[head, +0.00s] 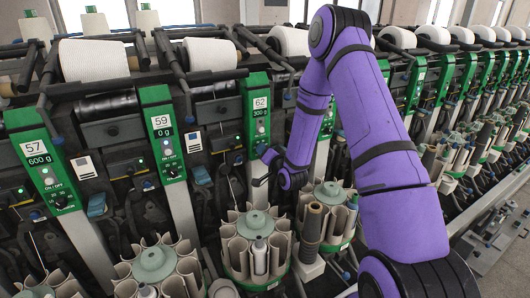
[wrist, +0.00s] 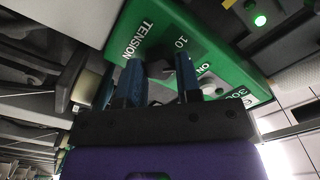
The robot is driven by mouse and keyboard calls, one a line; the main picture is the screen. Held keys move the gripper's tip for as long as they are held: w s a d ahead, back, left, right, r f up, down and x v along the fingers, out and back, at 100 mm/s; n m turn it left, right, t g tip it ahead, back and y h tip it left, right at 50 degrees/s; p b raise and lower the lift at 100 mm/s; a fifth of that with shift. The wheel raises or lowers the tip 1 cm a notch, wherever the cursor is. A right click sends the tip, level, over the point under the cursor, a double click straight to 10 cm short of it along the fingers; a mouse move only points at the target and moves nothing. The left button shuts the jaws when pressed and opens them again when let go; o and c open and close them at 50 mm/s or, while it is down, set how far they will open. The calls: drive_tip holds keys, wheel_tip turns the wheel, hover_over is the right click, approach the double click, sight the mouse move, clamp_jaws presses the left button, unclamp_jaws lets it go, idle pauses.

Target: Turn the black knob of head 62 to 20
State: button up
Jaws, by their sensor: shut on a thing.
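The green panel of head 62 (head: 256,100) is in the head view, left of my arm, with the number 62 and a 300 g display at its top. My gripper (head: 266,162) is at the panel's lower end. In the wrist view the black knob (wrist: 160,69) sits on the green panel (wrist: 200,45), between the two blue fingers of my gripper (wrist: 161,76). My gripper is shut on the knob. The fingers cover the knob's sides and part of the scale. TENSION and 10 are readable beside it; the pointer's setting cannot be made out.
The panels of head 57 (head: 42,165) and head 59 (head: 163,140) stand to the left. Yarn cones (head: 209,54) line the top. Round bobbin holders (head: 256,245) stand below my gripper. A lit green lamp (wrist: 260,20) shows in the wrist view.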

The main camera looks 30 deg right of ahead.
drive_tip(key=shift+d+m, duration=0.1)
drive_tip(key=shift+m, duration=1.5)
drive_tip(key=o, duration=0.9)
drive_tip(key=s, duration=1)
drive_tip(key=shift+s, duration=0.4)
